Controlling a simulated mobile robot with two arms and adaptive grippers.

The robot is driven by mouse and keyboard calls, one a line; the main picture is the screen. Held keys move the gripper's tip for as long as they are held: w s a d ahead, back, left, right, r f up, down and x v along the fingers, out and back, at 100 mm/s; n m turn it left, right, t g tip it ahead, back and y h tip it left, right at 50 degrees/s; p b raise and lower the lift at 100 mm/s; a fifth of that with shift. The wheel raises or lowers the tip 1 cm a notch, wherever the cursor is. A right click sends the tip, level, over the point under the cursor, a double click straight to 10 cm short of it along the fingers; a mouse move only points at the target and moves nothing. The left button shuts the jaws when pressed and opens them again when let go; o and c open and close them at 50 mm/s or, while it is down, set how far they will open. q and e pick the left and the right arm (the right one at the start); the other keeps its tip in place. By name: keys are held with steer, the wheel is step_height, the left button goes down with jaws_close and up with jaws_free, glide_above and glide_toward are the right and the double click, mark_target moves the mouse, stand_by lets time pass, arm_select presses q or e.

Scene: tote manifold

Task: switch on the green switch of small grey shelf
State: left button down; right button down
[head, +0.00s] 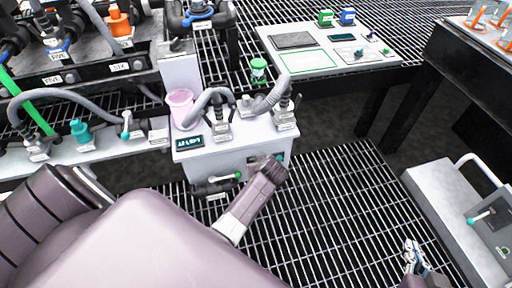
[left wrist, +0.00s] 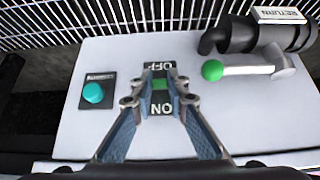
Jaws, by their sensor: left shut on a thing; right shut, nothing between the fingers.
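The grey box-like shelf unit (head: 195,160) stands at the middle of the head view. Its front panel (left wrist: 110,60) fills the left wrist view. The green switch (left wrist: 160,84) sits on that panel between an OFF label and an ON label, both upside down in the picture. My left gripper (left wrist: 160,88) is shut on the switch, one fingertip on each side. The fingers partly cover it, so its setting is unclear. In the head view my left arm hides the gripper and switch. My right gripper (head: 416,256) is shut and empty at the lower right.
A teal button (left wrist: 93,93) is left of the switch. A green-knobbed lever (left wrist: 212,70) and a black pipe labelled RETURN (left wrist: 265,35) are to the right. A pink container (head: 181,107) and grey hoses stand on top of the unit. Grated floor (head: 335,200) lies open to its right.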

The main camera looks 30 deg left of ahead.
arm_select(q)
steer(key=c, duration=1.9)
jaws_free()
steer(key=shift+d, duration=0.1)
steer(key=shift+v, duration=3.7)
